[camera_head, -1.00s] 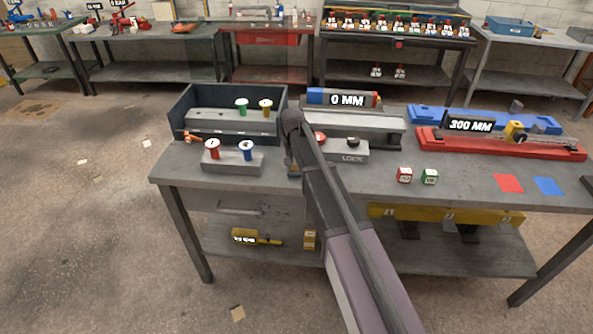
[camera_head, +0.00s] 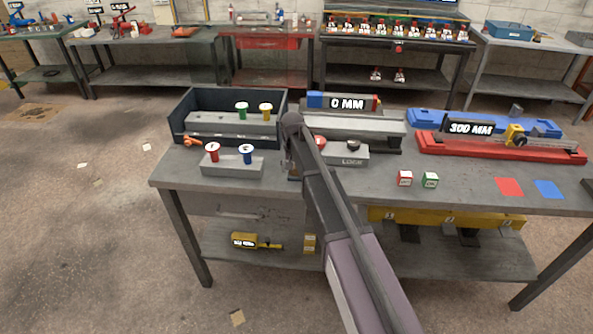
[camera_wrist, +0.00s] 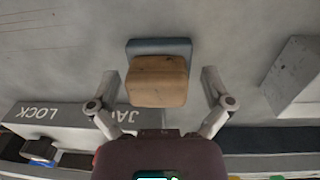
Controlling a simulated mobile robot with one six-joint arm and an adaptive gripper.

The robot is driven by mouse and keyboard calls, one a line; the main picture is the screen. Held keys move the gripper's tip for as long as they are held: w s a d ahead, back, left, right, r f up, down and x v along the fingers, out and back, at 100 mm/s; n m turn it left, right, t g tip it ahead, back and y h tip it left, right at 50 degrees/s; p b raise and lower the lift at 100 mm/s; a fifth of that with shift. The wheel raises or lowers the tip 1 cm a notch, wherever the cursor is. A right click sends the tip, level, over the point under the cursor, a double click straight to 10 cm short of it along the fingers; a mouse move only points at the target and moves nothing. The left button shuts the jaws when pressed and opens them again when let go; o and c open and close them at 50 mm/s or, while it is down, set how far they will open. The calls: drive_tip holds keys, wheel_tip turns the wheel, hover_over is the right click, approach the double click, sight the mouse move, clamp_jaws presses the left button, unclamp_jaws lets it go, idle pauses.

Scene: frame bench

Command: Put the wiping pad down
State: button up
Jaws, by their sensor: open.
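The wiping pad (camera_wrist: 158,82), a tan block with a blue-grey layer showing at its far edge, is in the wrist view on the grey bench top. My gripper (camera_wrist: 160,86) is open, with one finger on each side of the pad. A gap shows between each finger and the pad, so neither finger appears to touch it. In the head view my arm hides most of the gripper and the pad over the left-middle part of the bench (camera_head: 330,183).
A grey block marked LOCK (camera_head: 352,153) stands close to the gripper's right in the head view. A grey block with red and blue knobs (camera_head: 232,166) stands to its left. The front bench strip is mostly clear.

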drive_tip(key=shift+r, duration=0.15)
wheel_tip(320, 180, up, 12)
drive_tip(key=p, duration=1.2)
drive_tip(key=shift+w+a, duration=0.15)
drive_tip(key=shift+a, duration=0.15)
idle(0.5)
drive_tip(key=s+d, duration=2.4)
drive_tip(key=s, duration=0.2)
drive_tip(key=shift+y, duration=0.3)
drive_tip(key=shift+a, duration=0.1)
